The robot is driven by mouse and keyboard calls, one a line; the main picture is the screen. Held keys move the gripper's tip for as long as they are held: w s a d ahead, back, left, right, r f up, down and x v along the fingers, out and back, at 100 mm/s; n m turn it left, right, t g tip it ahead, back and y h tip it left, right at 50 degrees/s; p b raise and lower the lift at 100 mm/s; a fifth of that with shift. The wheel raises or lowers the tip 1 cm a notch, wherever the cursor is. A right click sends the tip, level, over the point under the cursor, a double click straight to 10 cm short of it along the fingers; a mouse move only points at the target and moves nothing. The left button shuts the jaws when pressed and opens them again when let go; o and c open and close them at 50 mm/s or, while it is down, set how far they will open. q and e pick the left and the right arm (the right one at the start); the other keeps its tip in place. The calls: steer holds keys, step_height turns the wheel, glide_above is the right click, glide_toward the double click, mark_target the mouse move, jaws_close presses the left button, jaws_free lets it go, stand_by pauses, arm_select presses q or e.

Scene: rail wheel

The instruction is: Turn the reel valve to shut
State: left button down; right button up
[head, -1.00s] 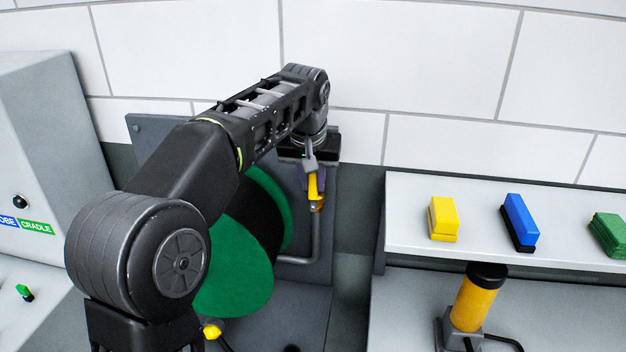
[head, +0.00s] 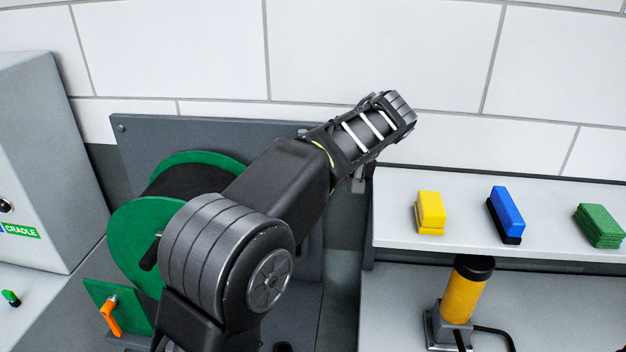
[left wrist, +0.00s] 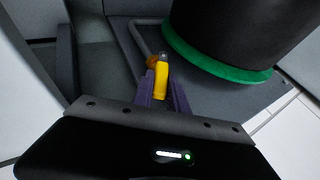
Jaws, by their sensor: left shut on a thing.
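The yellow valve lever (left wrist: 161,82) shows in the left wrist view, with a small brass-coloured body (left wrist: 152,61) beside it and a grey pipe (left wrist: 140,38) leading away. My left gripper (left wrist: 162,88) has its purple fingers shut on the lever, one on each side. In the head view my left arm hides the lever, the valve and the fingers. The hose reel (head: 128,232) has green flanges and black hose, and stands left of my arm. The reel's green rim (left wrist: 225,70) also shows in the left wrist view. My right gripper is not in view.
A shelf (head: 395,235) on the right bears a yellow block (head: 431,210), a blue block (head: 508,212) and a green block (head: 598,225). Below it stands a yellow cylinder (head: 467,295). An orange handle (head: 111,316) sits at the lower left. A grey cabinet (head: 45,150) stands far left.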

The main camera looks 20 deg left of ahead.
arm_select(q)
steer(key=shift+d+f+y, duration=0.15)
steer(key=shift+d+y, duration=0.05)
steer(key=shift+y, duration=0.1)
steer(key=c, duration=1.3)
jaws_free()
